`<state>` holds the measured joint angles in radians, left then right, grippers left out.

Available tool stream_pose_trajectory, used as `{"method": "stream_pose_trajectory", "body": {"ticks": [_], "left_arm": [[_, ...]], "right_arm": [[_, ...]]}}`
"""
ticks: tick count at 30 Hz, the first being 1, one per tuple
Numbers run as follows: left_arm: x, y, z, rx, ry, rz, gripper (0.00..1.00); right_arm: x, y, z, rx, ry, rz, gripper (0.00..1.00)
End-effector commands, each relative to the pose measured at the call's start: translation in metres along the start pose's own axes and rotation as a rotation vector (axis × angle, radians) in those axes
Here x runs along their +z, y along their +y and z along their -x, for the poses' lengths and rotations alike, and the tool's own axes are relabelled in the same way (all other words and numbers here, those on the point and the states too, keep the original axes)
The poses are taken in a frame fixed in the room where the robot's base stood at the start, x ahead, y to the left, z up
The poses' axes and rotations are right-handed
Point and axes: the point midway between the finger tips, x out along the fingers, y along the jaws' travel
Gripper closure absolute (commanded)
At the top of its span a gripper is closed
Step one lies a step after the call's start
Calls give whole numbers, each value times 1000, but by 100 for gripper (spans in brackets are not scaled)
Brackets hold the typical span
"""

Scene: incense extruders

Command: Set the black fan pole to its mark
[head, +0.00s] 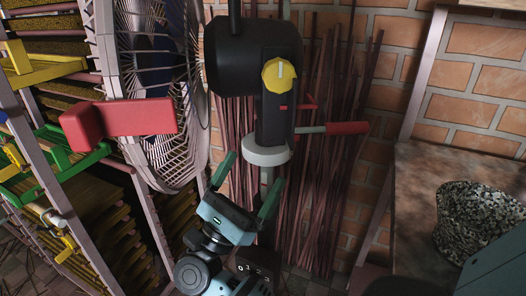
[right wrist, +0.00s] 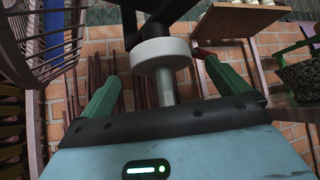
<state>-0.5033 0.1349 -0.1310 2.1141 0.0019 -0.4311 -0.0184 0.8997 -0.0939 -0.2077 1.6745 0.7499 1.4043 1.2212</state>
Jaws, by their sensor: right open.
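The fan's pole (head: 267,176) shows as a short grey length below a white collar (head: 267,153), under the black fan housing (head: 259,58). In the right wrist view the pole (right wrist: 165,88) looks light grey and upright below the collar (right wrist: 161,54). My right gripper (head: 252,174) is open just below the collar, its two green fingers spread. In the right wrist view the gripper (right wrist: 160,78) has the pole between its fingers, with a gap on both sides. A small red line (head: 284,107) is on the housing; I cannot tell if it is the mark. My left gripper is not in view.
A yellow knob (head: 279,75) and a red-tipped lever (head: 345,128) stick out of the housing. The fan cage (head: 180,100) and a red block (head: 120,122) are at left, by racks. Thin sticks (head: 335,190) lean behind. A speckled basket (head: 475,222) stands at right.

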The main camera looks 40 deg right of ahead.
Motion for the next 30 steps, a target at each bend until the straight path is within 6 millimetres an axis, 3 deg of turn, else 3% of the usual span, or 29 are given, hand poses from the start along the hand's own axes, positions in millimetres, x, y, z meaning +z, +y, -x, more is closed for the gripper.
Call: {"method": "stream_pose_trajectory", "body": {"ticks": [3,9,21,30], "left_arm": [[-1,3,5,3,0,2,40],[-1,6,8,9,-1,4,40],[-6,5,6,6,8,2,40],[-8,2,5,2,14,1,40]], "right_arm": [[1,0,-21,-3,0,-1,0],[1,0,-44,-2,0,0,0],[0,0,-51,0,-1,1,0],[0,0,-50,0,-1,1,38]]}}
